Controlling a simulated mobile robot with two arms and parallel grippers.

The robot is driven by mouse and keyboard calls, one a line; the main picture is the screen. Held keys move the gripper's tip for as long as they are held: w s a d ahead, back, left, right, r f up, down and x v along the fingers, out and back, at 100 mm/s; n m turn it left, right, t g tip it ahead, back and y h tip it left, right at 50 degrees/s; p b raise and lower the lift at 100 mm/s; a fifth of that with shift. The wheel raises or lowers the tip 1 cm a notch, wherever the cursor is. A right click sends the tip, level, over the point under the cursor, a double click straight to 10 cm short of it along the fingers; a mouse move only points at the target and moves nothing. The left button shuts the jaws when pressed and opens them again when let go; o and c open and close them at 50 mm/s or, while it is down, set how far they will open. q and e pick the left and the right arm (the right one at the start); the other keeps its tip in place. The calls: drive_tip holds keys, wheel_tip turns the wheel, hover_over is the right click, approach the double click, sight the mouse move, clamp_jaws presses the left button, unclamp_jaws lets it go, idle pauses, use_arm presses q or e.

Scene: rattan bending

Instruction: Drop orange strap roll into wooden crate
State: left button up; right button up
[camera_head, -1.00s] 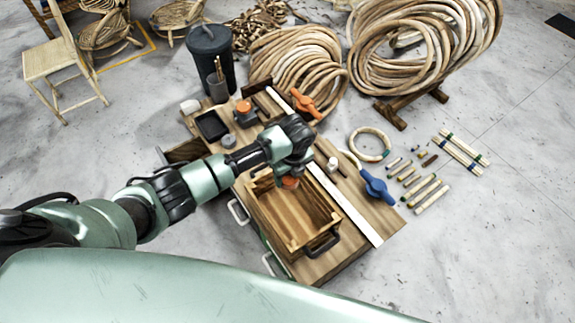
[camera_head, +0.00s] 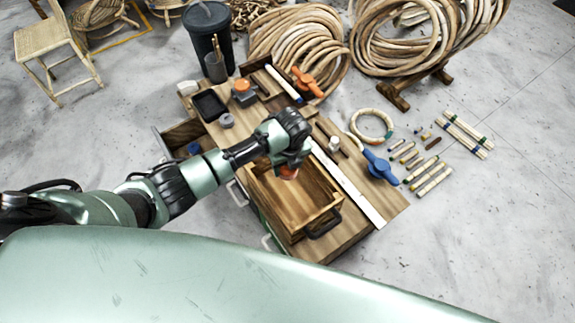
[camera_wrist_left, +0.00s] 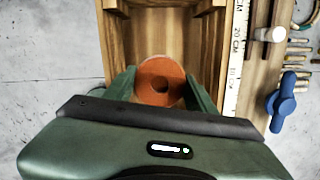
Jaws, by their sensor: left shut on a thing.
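The orange strap roll (camera_head: 288,172) is a small orange-red disc with a dark centre hole. It shows large in the left wrist view (camera_wrist_left: 160,82), between the two green fingers. My left gripper (camera_head: 290,165) is shut on it and holds it over the far end of the wooden crate (camera_head: 325,212). The crate is an open brown box with dark handles, and it is empty where I see inside. In the left wrist view the crate's walls (camera_wrist_left: 116,45) stand on both sides of the roll. How high the roll is above the crate floor I cannot tell. My right gripper is not in view.
The crate stands on a wooden workbench (camera_head: 362,230). A white ruler (camera_head: 347,183) and a blue clamp (camera_head: 379,166) lie to its right. An orange clamp (camera_head: 306,82), a black tray (camera_head: 209,105) and an open drawer (camera_head: 180,140) are farther back. Rattan coils (camera_head: 300,45) lie behind.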

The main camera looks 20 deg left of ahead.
use_arm(q)
drive_tip(key=o, duration=1.4)
drive_tip(key=r, duration=0.5)
drive_tip(key=r+p, duration=0.1)
drive_tip(key=r, duration=0.1)
drive_tip(key=shift+s+d+r, duration=0.3)
drive_tip(key=shift+s+r, duration=0.05)
